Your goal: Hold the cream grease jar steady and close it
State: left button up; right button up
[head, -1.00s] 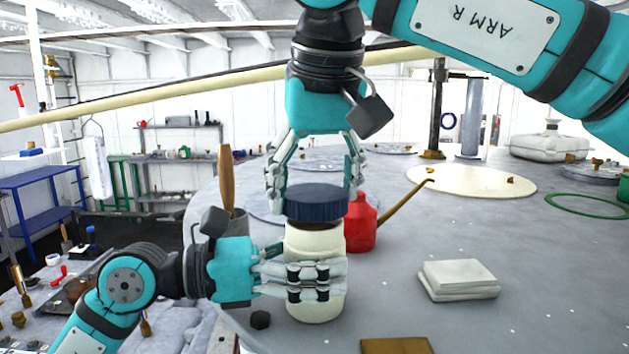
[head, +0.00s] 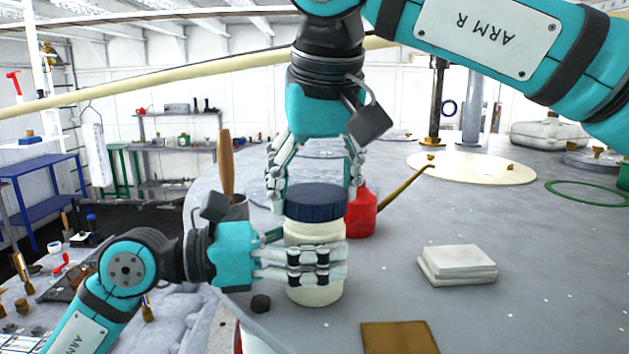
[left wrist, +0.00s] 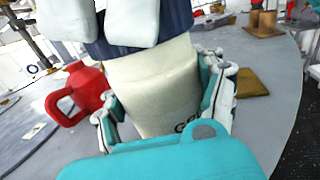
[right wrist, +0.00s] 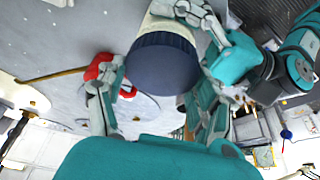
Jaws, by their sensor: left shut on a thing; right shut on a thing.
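The cream grease jar (head: 314,236) stands upright on the grey deck. My left gripper (head: 318,264) is shut around the jar's body from the left; its fingers lie across the jar's lower half. The dark blue lid (head: 316,202) sits level at the top of the jar, with no gap visible in the head view. My right gripper (head: 316,183) comes down from above and is shut on the lid. The left wrist view shows the jar (left wrist: 155,85) between the fingers, and the right wrist view shows the lid (right wrist: 162,64). The jar's thread is hidden.
A red oil can (head: 361,212) with a long brass spout stands close behind the jar on the right. A pot with a wooden handle (head: 226,165) is behind left. A small black piece (head: 261,303), white pads (head: 457,262) and a brown plate (head: 398,338) lie nearby.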

pick_arm(q)
jog(key=shift+f, duration=0.1)
pick_arm(e)
jog(key=shift+f, duration=0.45)
pick_arm(q)
grip_shut()
pick_arm(e)
jog(key=m+h, duration=0.1)
jog(key=m, duration=0.2)
jog(key=m+h, duration=0.1)
jog(key=m, duration=0.2)
jog(key=shift+m+h, duration=0.4)
jog(key=m, duration=0.2)
jog(key=m+g+h, duration=0.1)
jog(key=m, duration=0.1)
jog(key=shift+m+h, duration=0.3)
jog(key=shift+m, duration=0.1)
jog(key=m+g, duration=0.1)
jog(key=m, duration=0.1)
jog(key=m+g, duration=0.1)
jog(key=m, duration=0.2)
jog(key=shift+h, duration=0.4)
jog(key=o, duration=0.9)
jog(key=shift+r, duration=0.1)
